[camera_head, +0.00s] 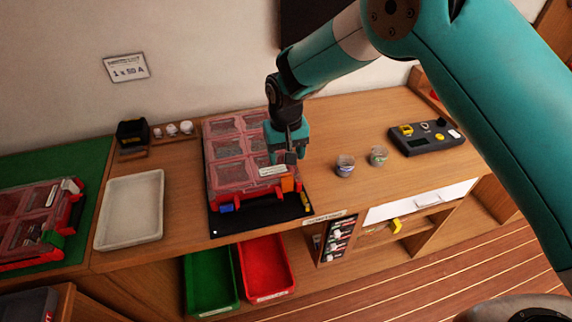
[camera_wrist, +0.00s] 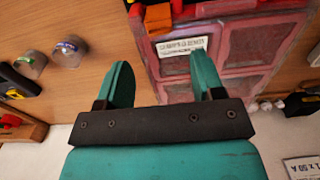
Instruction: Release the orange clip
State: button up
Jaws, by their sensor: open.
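The red organizer case (camera_head: 222,186) with a clear pinkish compartment lid lies on a black mat (camera_head: 255,222) on the wooden counter. The orange clip (camera_head: 287,184) sits at the right of the case's front edge; a blue clip (camera_head: 226,208) is at the left. I cannot tell whether the orange clip is latched. My gripper (camera_head: 285,157) is open and empty above the case's right side, behind the orange clip. In the wrist view the open fingers (camera_wrist: 163,78) are apart, and the orange clip (camera_wrist: 158,18) shows beyond them, untouched, near a white label (camera_wrist: 182,46).
Two small clear jars (camera_head: 345,166) and a dark device (camera_head: 426,138) stand to the right. A pale tray (camera_head: 131,210) and a second red case (camera_head: 35,218) are left. Green (camera_head: 211,278) and red (camera_head: 266,268) bins sit below the front edge. Counter between case and jars is clear.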

aim_at(286, 174)
notch_tip(286, 174, down, 6)
jog(key=shift+f+p, duration=0.25)
jog(key=shift+p, duration=0.65)
jog(key=shift+c, duration=0.3)
jog(key=c, duration=0.9)
